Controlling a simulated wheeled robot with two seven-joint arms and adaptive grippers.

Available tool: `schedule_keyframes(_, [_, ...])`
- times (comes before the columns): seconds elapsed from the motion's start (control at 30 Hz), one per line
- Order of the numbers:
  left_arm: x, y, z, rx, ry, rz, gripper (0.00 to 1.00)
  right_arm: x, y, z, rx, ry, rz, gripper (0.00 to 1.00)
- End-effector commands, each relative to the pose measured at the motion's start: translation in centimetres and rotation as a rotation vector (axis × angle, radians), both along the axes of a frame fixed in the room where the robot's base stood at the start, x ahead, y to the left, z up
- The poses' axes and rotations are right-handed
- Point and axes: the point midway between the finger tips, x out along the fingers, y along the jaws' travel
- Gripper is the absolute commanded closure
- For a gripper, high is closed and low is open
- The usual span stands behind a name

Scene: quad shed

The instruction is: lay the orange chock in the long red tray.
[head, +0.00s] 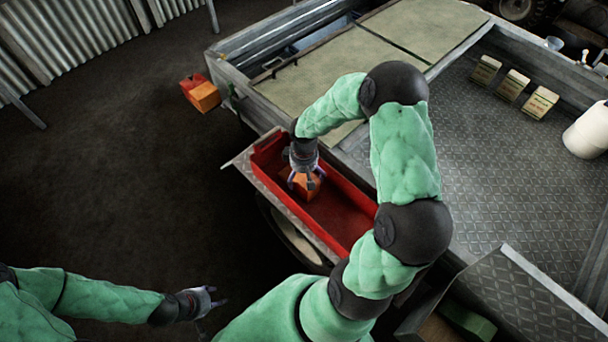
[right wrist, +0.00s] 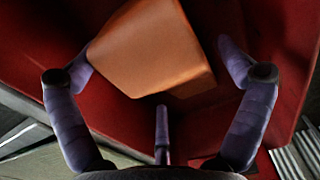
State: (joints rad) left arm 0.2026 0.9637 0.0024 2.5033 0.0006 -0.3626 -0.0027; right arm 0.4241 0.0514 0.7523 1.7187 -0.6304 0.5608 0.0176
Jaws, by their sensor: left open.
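The long red tray (head: 345,212) sits on a narrow metal ledge along the side of the vehicle bed. The orange chock (head: 313,186) is inside it, towards the upper-left end, partly hidden by my right gripper (head: 305,183). In the right wrist view, the chock (right wrist: 150,50) lies against the red tray wall (right wrist: 45,40), beyond the fingers of my right gripper (right wrist: 155,65). Those fingers are spread; the left one is close to the chock or touching it, the right one stands apart. My left gripper (head: 215,300) is open and empty over the dark floor.
Another orange block (head: 204,97) with a red part is near the bed's far left corner. Several small boxes (head: 511,86) and a white container (head: 588,130) stand on the metal deck. Pale boards (head: 340,70) cover the far bed.

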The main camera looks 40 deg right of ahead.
Motion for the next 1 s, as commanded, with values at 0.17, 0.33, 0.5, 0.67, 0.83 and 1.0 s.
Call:
schedule_keyframes(0.17, [0.0,0.0,0.0,0.0,0.0,0.0,0.51,0.0,0.0,0.0,0.0,0.0,0.0,0.0])
schedule_keyframes(0.33, [0.0,0.0,0.6,0.0,0.0,0.0,0.51,0.0,0.0,0.8,-0.001,-0.001,0.0,0.0])
schedule_keyframes(0.5, [0.0,0.0,2.0,0.0,0.0,0.0,0.51,0.1,-0.1,3.8,-0.002,-0.003,-0.001,0.0])
schedule_keyframes(0.67, [0.0,0.0,3.5,0.0,0.0,0.0,0.51,0.1,0.0,7.2,-0.001,-0.003,-0.001,0.0])
schedule_keyframes(0.83, [0.0,0.0,4.6,0.0,0.0,0.0,0.51,0.1,0.0,10.1,-0.001,-0.002,0.0,0.0])
schedule_keyframes(1.0, [0.0,0.0,5.2,0.0,0.0,0.0,0.51,0.0,0.0,11.8,-0.001,-0.001,0.0,0.0])
